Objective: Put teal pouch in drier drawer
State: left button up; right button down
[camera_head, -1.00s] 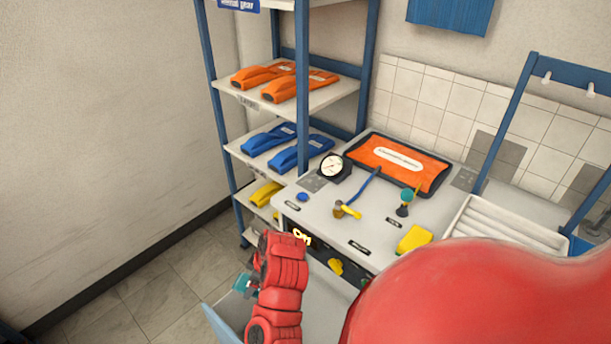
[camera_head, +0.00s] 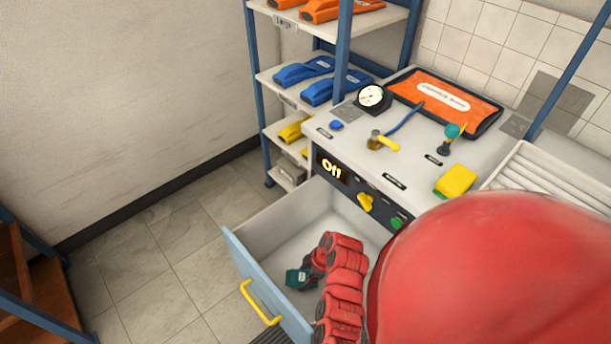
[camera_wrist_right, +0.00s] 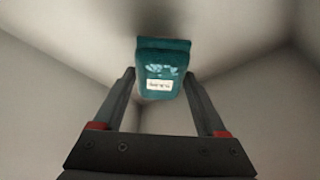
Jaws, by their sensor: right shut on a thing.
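The teal pouch (camera_head: 297,279) has a white label, clear in the right wrist view (camera_wrist_right: 163,65). My right gripper (camera_head: 304,273) is shut on it, with a dark finger on either side of the pouch in the right wrist view. The pouch is inside the outline of the open drier drawer (camera_head: 278,218), which has pale walls, a light blue front and a yellow handle (camera_head: 259,302). I cannot tell if the pouch touches the drawer floor. My red right arm hides the drawer's right part. My left gripper is out of view.
A shelf rack (camera_head: 255,75) stands behind. Floor left of the drawer is clear.

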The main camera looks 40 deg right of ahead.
jog(key=shift+f, duration=1.9)
jog(key=shift+f, duration=0.25)
grip_release()
jog(key=shift+r, duration=0.1)
jog(key=shift+r, duration=0.1)
